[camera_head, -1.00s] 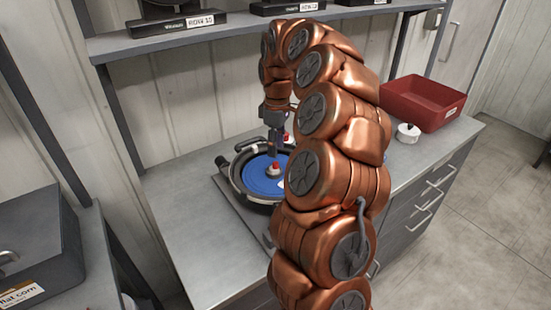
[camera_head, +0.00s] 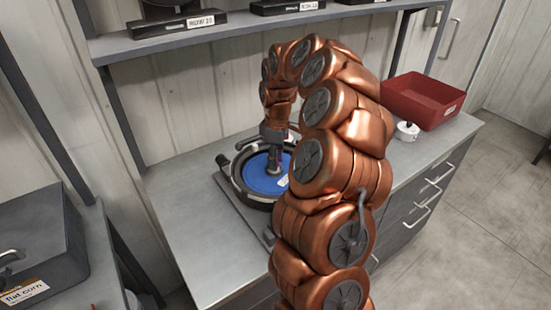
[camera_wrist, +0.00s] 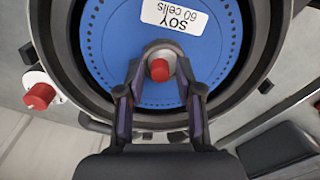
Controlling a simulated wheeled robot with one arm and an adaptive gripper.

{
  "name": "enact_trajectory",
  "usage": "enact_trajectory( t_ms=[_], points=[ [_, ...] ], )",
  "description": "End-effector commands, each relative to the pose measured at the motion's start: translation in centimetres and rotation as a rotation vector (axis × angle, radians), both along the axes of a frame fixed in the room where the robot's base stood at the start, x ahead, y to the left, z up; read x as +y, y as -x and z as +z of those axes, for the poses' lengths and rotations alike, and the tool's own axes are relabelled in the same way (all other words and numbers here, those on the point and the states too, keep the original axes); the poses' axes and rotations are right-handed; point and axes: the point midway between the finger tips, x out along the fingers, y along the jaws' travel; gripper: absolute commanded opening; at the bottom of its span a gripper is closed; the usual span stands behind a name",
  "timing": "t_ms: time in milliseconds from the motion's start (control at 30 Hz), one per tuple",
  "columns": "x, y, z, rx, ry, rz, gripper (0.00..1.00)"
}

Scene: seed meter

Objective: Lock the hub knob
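The hub knob (camera_wrist: 160,69) has a red top and a grey round base. It sits at the centre of the blue seed disc (camera_wrist: 110,50), which bears a white "SOY 60 cells" label. In the wrist view my gripper (camera_wrist: 158,80) has its two fingers apart, one on either side of the knob. The fingertips are close to the grey base; I cannot tell whether they touch it. In the head view my gripper (camera_head: 273,169) points down at the disc centre and hides the knob. The disc lies in a dark round housing (camera_head: 238,190).
A second red knob (camera_wrist: 41,95) on a white base stands beside the housing. A red bin (camera_head: 422,103) and a small white part (camera_head: 407,131) are at the right of the metal bench (camera_head: 190,225). A shelf runs above the bench. The bench's left part is clear.

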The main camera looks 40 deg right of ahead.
Motion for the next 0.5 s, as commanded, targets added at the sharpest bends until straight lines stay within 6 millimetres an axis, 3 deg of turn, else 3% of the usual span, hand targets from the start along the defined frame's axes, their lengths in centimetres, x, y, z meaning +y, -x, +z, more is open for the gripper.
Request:
enact_trajectory(
  t_ms=[33,300,500],
  points=[
    [0.00,-0.01,0.01,0.000,0.000,0.000,0.27],
    [0.01,0.00,0.01,0.000,0.000,0.000,0.00],
    [0.02,-0.01,-0.01,0.000,0.000,-0.001,0.00]
  ],
)
